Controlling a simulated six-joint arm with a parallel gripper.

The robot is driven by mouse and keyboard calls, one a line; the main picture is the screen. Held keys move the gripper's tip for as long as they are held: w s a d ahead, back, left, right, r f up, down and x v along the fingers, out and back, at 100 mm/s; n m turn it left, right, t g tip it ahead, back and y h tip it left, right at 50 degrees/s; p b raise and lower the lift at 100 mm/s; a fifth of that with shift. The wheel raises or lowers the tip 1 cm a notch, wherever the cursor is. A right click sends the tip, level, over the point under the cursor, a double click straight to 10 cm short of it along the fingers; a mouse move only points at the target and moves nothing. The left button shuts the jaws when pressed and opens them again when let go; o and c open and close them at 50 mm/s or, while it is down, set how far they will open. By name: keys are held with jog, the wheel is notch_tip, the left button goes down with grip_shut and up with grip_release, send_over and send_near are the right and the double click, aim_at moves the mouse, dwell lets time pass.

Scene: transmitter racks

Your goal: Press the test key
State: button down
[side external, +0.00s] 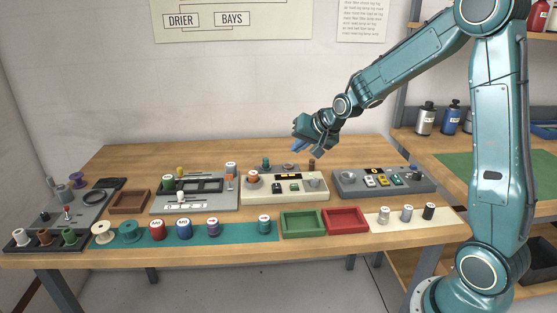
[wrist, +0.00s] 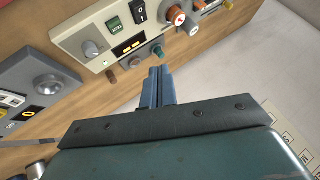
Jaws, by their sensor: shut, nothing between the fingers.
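My gripper (side external: 299,145) is shut and empty, held in the air above the back of the cream panel (side external: 258,191). In the wrist view its blue fingers (wrist: 159,72) are together, apart from any key. I cannot tell which key is marked test.
Green (side external: 303,236) and red (side external: 345,232) trays stand in front of the panels. Coloured spools (side external: 157,229) line the front left; small canisters (side external: 407,213) stand at the front right. Another grey panel (side external: 160,206) lies left of the cream one. The air around my gripper is clear.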

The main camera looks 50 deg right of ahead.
aim_at(297, 187)
jog(key=shift+m, duration=0.6)
jog(key=shift+w+d+f, duration=0.55)
jog(key=shift+d+f, duration=0.15)
jog(key=shift+w+d+f, duration=0.55)
jog(key=shift+d+f, duration=0.15)
jog(key=shift+f, duration=0.15)
jog(key=shift+f, duration=4.3)
jog(key=shift+f, duration=0.85)
jog(key=shift+r, duration=0.85)
jog(key=shift+r, duration=0.1)
jog(key=shift+r, duration=2.45)
